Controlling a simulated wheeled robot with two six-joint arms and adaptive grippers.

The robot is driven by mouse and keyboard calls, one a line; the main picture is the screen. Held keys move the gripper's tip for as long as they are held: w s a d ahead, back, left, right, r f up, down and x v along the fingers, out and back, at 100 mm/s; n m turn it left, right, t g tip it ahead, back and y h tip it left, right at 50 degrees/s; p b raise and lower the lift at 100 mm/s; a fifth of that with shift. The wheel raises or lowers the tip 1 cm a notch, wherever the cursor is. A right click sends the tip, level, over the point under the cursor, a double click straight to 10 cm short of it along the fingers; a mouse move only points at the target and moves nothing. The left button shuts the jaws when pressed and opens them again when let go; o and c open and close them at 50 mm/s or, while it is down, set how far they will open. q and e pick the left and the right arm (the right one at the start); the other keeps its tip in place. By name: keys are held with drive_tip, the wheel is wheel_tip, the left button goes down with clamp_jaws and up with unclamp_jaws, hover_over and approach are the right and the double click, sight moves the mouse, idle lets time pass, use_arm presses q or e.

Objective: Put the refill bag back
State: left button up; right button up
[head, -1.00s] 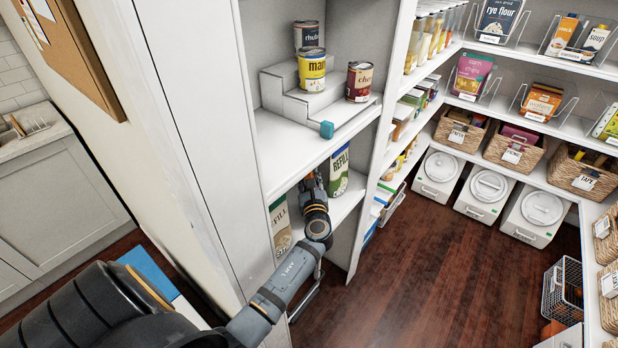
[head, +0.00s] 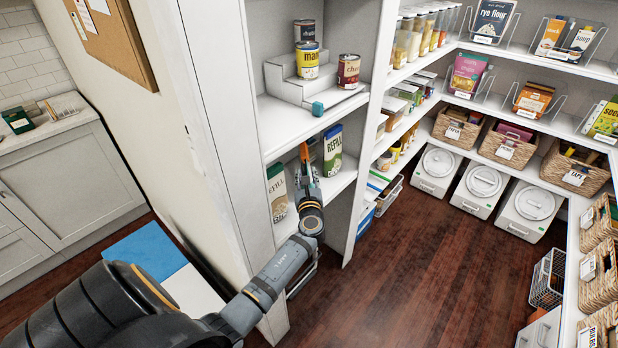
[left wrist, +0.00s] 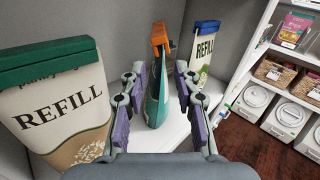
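Two refill bags stand upright on the lower shelf. One has a green top (head: 277,192) and is large at left in the left wrist view (left wrist: 52,105). The other has a dark blue top (head: 332,152) and stands farther back at right in the left wrist view (left wrist: 203,55). A teal spray bottle with an orange trigger (left wrist: 158,95) stands between the bags. My left gripper (left wrist: 160,72) is open, its purple-padded fingers apart with the bottle showing between them and gaps on both sides. It reaches into this shelf in the head view (head: 306,172). My right gripper is out of view.
A grey partition (head: 370,130) bounds the shelf on the right. The wooden floor (head: 420,270) is open.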

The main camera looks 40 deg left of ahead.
use_arm(q)
drive_tip(key=shift+a+f, duration=0.1)
drive_tip(key=s+d+f+n+h, duration=0.2)
drive_tip(key=d+n+h, duration=0.4)
drive_tip(key=d+n, duration=0.4)
drive_tip(key=s+d+f+n+g+h, duration=0.15)
drive_tip(key=s+f+n, duration=0.35)
drive_tip(key=f, duration=0.8)
drive_tip(key=s+f+n+g+h, duration=0.25)
drive_tip(key=s+f, duration=0.35)
drive_tip(key=f, duration=0.8)
drive_tip(key=s+f+n+g, duration=0.4)
drive_tip(key=s+f, duration=0.9)
drive_tip(key=s, duration=0.1)
drive_tip(key=s+f+n+g, duration=0.2)
drive_tip(key=s+f, duration=0.2)
drive_tip(key=s, duration=0.8)
drive_tip(key=s+d+f+n+g, duration=0.1)
drive_tip(key=s+f, duration=0.4)
drive_tip(key=s, duration=0.7)
drive_tip(key=shift+d+f+n+g+h, duration=0.15)
drive_tip(key=shift+d+n+g+h, duration=0.15)
drive_tip(key=shift+n+g, duration=0.7)
drive_tip(key=shift+w, duration=0.1)
